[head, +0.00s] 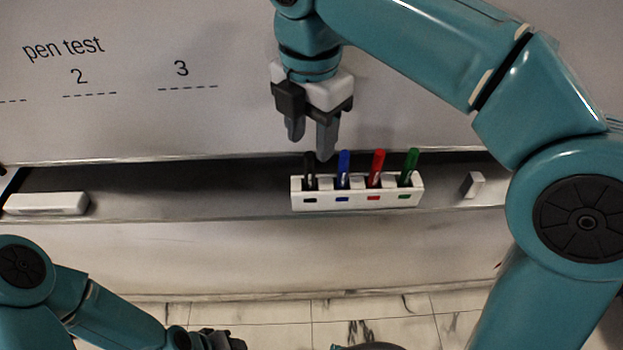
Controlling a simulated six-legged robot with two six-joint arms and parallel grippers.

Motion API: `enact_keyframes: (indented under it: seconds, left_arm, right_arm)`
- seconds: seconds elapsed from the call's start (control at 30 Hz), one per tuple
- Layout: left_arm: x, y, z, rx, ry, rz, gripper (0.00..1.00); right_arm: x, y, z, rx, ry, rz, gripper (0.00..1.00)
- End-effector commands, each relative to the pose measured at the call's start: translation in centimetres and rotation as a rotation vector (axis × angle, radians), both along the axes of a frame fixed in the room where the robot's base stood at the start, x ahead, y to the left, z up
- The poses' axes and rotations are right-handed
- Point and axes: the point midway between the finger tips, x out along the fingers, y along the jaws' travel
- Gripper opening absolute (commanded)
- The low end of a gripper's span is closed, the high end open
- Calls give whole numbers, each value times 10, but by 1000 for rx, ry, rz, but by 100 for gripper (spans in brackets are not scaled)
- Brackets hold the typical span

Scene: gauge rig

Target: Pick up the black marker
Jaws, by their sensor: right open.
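The black marker (309,171) stands upright in the leftmost slot of a white holder (357,200) on the dark ledge. My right gripper (311,146) is open and empty, its fingers pointing down just above the black marker. I cannot tell whether the fingertips stand in front of or behind the marker's top. My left gripper (222,341) is low at the bottom edge of the view, well away from the holder, and its fingers are too dark and cropped to read.
A blue marker (343,169), a red marker (376,168) and a green marker (409,167) stand in the other slots. A white eraser-like block (46,204) lies at the ledge's left, a small white block (473,184) at its right. A whiteboard (130,125) rises behind.

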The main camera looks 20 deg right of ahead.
Motion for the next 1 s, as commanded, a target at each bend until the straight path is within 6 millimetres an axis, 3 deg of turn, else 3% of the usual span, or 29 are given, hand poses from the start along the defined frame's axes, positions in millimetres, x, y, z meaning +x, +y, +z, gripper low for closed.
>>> enact_keyframes:
  seconds: [0.1,0.27,0.53,0.83,0.87,1.0]
  left_arm:
    - [0,0,-4,0,-1,0,43]
    - [0,0,-4,0,-1,1,43]
    - [0,0,-3,0,-1,0,43]
    - [0,0,-3,0,-1,0,43]
    - [0,0,-3,0,-1,0,43]
    - [0,0,-3,0,-1,0,43]
  right_arm:
    - [1,0,-18,-1,2,-1,48]
    - [2,0,-28,-1,2,-1,48]
    - [7,-4,-68,-2,5,-1,48]
    - [8,-4,-75,0,2,-1,48]
    - [8,-4,-75,0,2,-1,42]
    - [8,-4,-75,0,2,-1,0]
